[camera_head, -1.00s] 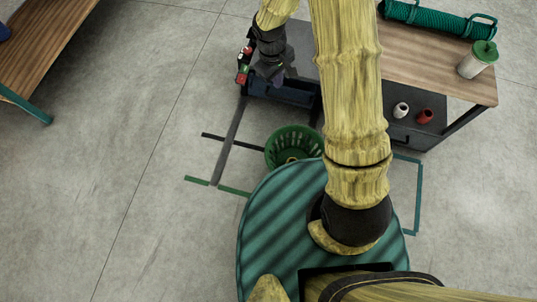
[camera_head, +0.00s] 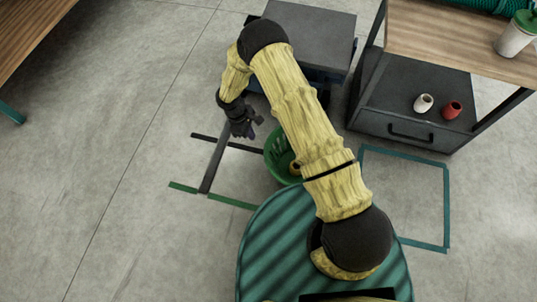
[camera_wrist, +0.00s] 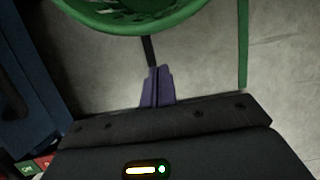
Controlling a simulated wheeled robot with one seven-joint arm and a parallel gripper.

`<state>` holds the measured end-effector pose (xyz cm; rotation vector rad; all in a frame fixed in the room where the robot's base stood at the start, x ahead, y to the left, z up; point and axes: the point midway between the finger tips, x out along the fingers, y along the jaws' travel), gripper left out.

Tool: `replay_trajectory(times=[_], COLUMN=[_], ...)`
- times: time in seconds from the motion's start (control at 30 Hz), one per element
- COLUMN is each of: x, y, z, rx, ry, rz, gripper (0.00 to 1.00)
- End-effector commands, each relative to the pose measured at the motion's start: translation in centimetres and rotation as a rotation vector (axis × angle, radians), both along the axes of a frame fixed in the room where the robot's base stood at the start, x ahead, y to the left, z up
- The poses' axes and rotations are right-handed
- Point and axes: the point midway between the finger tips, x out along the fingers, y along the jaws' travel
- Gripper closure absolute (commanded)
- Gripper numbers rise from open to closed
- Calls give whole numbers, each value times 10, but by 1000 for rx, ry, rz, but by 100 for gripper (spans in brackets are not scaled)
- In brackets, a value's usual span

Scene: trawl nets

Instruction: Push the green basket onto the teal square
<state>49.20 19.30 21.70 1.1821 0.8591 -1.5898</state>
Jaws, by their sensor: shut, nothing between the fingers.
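The green basket (camera_head: 274,150) stands upright on the floor, its right part hidden behind my arm. Something brownish (camera_head: 295,168) shows inside it. My gripper (camera_head: 247,133) is low, just left of the basket in the head view. In the wrist view its purple fingers (camera_wrist: 157,88) are shut with nothing between them, and the basket's rim (camera_wrist: 135,27) fills the top. A gap shows between fingertips and rim there; I cannot tell whether any part touches. The teal square (camera_head: 447,205) is a taped floor outline to the right, bare inside, its lower left corner hidden by my base.
A dark grey strip (camera_head: 215,165) and green tape (camera_head: 183,187) lie on the floor left of the basket. A grey-topped unit (camera_head: 310,35) stands behind it. A wooden-topped bench (camera_head: 440,45) with a lower shelf stands right. Floor at left is open.

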Motion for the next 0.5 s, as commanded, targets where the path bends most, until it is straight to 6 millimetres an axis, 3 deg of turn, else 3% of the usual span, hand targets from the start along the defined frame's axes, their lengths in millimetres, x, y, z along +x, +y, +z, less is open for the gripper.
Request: replay_trajectory(times=[0.33,0.5], x=[0,-1], y=[0,-3], z=[-1,-13], rx=[0,-1], ry=[0,1], rz=[1,0], gripper=[100,100])
